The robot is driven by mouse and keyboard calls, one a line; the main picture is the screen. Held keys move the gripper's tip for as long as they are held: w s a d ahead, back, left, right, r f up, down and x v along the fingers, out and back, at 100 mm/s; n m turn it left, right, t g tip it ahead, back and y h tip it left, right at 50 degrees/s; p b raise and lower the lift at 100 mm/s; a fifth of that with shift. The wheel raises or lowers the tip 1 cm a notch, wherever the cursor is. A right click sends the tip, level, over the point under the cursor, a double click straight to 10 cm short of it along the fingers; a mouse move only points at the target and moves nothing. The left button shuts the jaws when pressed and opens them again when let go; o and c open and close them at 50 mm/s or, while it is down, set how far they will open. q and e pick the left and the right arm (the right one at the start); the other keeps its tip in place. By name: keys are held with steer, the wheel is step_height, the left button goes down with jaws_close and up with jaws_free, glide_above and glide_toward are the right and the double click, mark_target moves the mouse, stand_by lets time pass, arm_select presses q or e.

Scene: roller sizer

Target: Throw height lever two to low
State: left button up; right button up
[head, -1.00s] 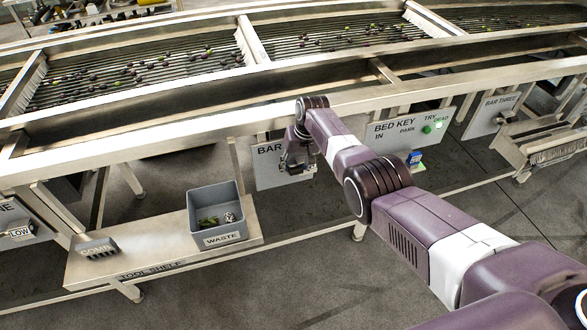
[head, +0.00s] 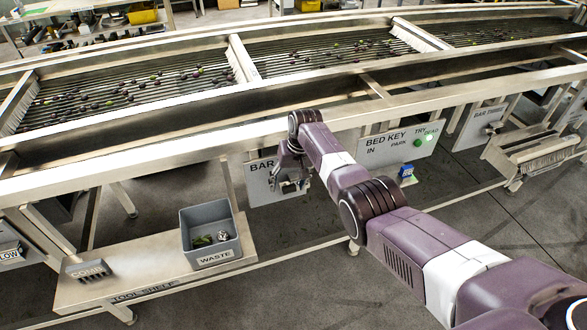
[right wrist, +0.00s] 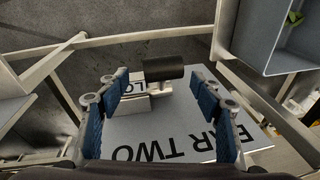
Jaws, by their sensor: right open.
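The plate marked BAR TWO (head: 262,188) hangs under the front rail of the sizer, partly hidden by my right arm in the head view. The plate shows upside down in the right wrist view (right wrist: 150,128). Height lever two (right wrist: 163,73) has a black cylindrical handle beside a pale block with a partly hidden label starting "LO". My right gripper (right wrist: 163,88) is open, with its blue-padded fingers on either side of the lever's handle; I see no clear contact. In the head view my right gripper (head: 293,183) is in front of the plate. My left gripper is out of view.
The grey WASTE bin (head: 210,238) stands on the tool shelf (head: 150,270), left of the plate, with a grey COMB block (head: 87,270) farther left. The BED KEY panel (head: 385,148) and BAR THREE plate (head: 480,125) are to the right. The rail (head: 120,172) runs above.

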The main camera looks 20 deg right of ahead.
steer(key=v, duration=1)
steer(key=shift+s+d+r, duration=0.1)
steer(key=shift+s+r, duration=0.1)
steer(key=shift+r, duration=0.1)
